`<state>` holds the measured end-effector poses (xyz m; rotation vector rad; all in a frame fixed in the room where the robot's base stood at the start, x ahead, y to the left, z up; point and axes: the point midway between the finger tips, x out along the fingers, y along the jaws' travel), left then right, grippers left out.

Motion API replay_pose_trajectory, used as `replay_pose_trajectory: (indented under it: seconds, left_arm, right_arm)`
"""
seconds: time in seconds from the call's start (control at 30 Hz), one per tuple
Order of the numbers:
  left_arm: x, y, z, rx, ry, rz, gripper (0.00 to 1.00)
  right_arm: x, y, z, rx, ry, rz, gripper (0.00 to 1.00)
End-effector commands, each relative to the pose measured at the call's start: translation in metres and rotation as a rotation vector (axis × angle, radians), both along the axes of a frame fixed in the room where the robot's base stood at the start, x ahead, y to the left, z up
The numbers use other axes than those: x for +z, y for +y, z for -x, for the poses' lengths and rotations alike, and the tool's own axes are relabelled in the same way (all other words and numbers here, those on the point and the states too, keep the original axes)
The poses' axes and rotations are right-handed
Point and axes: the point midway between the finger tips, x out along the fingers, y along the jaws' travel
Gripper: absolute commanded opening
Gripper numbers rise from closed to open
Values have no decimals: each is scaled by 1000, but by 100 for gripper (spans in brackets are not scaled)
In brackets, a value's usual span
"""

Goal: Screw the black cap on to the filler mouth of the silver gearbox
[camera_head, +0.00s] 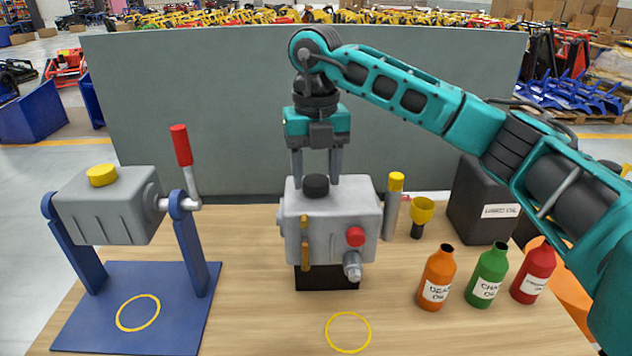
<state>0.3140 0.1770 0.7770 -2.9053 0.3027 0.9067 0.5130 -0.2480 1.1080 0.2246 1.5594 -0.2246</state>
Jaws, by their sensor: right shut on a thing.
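The silver gearbox (330,222) stands on a black block (327,278) in the middle of the table. The black cap (316,186) is upright at the top of this gearbox, over the place of its filler mouth. The mouth itself is hidden under the cap, so I cannot tell how far the cap is threaded. My right gripper (316,182) points straight down from above, with one finger on each side of the cap, and is shut on it. My left gripper is not in view.
A second grey gearbox (108,209) with a yellow cap (102,175) and red-handled lever hangs in a blue stand at left. Orange (437,272), green (488,270) and red (535,268) bottles, a yellow funnel (422,209) and a black canister (478,205) stand at right. The front middle is clear.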

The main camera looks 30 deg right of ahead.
Motion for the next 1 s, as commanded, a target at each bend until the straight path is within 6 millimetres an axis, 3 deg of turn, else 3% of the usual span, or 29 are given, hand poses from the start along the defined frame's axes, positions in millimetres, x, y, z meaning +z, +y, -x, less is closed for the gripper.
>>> replay_pose_trajectory:
  seconds: [0.4, 0.77, 0.8, 1.0]
  left_arm:
    - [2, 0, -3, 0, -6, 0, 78]
    - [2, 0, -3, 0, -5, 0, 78]
    - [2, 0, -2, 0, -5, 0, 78]
    - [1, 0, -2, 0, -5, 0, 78]
  right_arm:
    - [1, 0, -1, -535, -4, -2, 28]
    - [1, 0, -1, -623, -5, -2, 28]
    - [1, 0, -1, -623, -5, -2, 56]
    - [1, 0, -1, -621, -3, -1, 72]
